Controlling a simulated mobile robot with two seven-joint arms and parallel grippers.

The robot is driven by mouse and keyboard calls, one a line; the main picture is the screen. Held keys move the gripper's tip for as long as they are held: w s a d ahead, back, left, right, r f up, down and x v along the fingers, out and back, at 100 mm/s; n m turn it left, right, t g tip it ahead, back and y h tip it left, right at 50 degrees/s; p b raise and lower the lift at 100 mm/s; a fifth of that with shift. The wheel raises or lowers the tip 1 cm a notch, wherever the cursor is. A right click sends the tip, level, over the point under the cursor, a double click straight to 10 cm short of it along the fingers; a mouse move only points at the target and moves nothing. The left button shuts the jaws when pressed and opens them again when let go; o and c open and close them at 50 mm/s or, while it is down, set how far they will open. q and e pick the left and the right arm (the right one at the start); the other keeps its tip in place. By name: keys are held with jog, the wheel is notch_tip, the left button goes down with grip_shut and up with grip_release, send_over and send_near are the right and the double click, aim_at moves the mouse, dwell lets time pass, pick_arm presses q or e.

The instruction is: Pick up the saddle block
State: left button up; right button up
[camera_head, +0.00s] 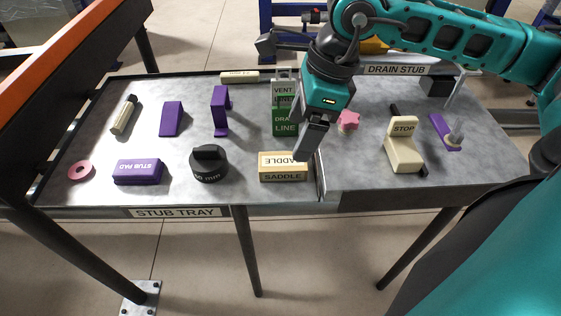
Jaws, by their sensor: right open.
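The saddle block (283,174) is a tan box with a black-lettered "SADDLE" label on its top and front. It lies on the grey tray near the front edge, just left of the tray's right border. My right gripper (302,155) reaches down from the upper right. Its fingers point down at the block's right end and cover part of the top label. The gripper is open; I cannot tell whether its fingers touch the block. My left gripper is not in view.
Left of the block stand a black round cap (208,166) and a purple stub pad (138,172). A green sign (284,115) stands behind it. To the right are a pink piece (348,121) and a cream stop block (403,150). Bare tray (245,148) lies left of the block.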

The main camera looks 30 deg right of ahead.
aim_at(284, 161)
jog(key=x, duration=0.5)
jog(key=w+x, duration=0.1)
jog(key=x, duration=0.1)
jog(key=shift+a+f, duration=0.15)
jog(key=shift+f, duration=0.35)
jog(key=shift+f+b, duration=0.2)
jog(key=shift+b, duration=0.35)
jog(key=shift+c, duration=0.2)
jog(key=c, duration=1.1)
